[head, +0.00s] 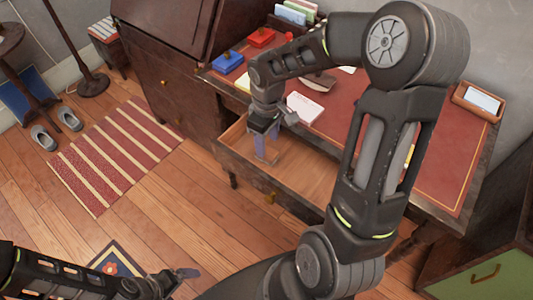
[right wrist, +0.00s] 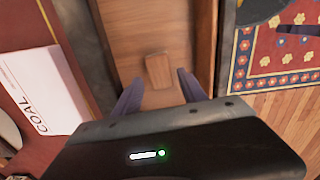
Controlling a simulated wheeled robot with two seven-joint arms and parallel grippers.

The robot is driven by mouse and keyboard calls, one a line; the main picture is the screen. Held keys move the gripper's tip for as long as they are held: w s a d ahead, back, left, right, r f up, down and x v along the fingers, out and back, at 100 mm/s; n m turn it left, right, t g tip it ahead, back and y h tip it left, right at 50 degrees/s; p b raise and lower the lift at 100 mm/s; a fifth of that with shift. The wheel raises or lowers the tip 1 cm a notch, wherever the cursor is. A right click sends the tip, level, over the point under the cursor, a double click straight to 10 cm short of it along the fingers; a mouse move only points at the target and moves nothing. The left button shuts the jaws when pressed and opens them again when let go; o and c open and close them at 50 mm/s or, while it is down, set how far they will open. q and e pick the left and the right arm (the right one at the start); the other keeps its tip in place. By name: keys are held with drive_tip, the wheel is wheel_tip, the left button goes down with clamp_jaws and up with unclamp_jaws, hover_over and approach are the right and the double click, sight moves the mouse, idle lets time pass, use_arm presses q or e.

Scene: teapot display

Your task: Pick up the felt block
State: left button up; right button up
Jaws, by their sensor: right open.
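The felt block, seen as a small brown block (right wrist: 157,70), lies on the floor of the open desk drawer (head: 310,180) in the right wrist view. In the head view I cannot make it out clearly behind my right gripper. My right gripper (head: 266,150) points down into the drawer, open and empty. In the right wrist view its two bluish fingers (right wrist: 160,84) are spread to either side of the near end of the block, with no visible contact. My left gripper (head: 182,275) is low at the bottom left, over the floor, far from the drawer; its jaw opening is unclear.
Drawer walls stand close on both sides of my right gripper. The red desk top (head: 440,180) above holds a blue box (head: 227,63), a red box (head: 261,38), a paper labelled COAL (right wrist: 45,88) and a tray (head: 478,103). A striped rug (head: 115,155) lies on open floor.

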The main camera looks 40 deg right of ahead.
sight(267, 151)
drive_tip(key=f, duration=0.5)
drive_tip(key=shift+w+f, duration=0.1)
drive_tip(key=shift+w, duration=0.1)
idle(0.6)
clamp_jaws()
idle(0.4)
